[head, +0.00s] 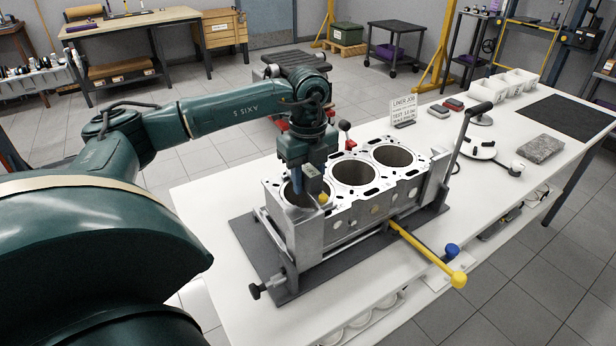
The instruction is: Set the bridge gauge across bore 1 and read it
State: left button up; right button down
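The grey engine block (345,215) stands clamped in a fixture on the white bench, its bores opening upward. My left gripper (298,192) points down at the block's leftmost bore (293,203) and covers part of it. A small grey piece with a yellow ball (323,198) shows beside the fingers. I cannot tell whether this is the bridge gauge, or whether the fingers hold it. The middle bore (353,172) and the right bore (394,156) are uncovered. No bore number is readable. My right gripper is not in view.
A tall black-handled lever (465,130) rises at the block's right end. A yellow bar (428,255) sticks out in front. A printed sign (403,112) stands behind. A white round device (480,150), a grey slab (541,149) and a black mat (566,120) lie right. The bench's left end is clear.

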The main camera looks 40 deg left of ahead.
aim_at(308, 169)
pick_arm(q)
jog(key=o, duration=0.4)
jog(key=shift+c, duration=0.2)
notch_tip(308, 169, up, 13)
dwell(0.3)
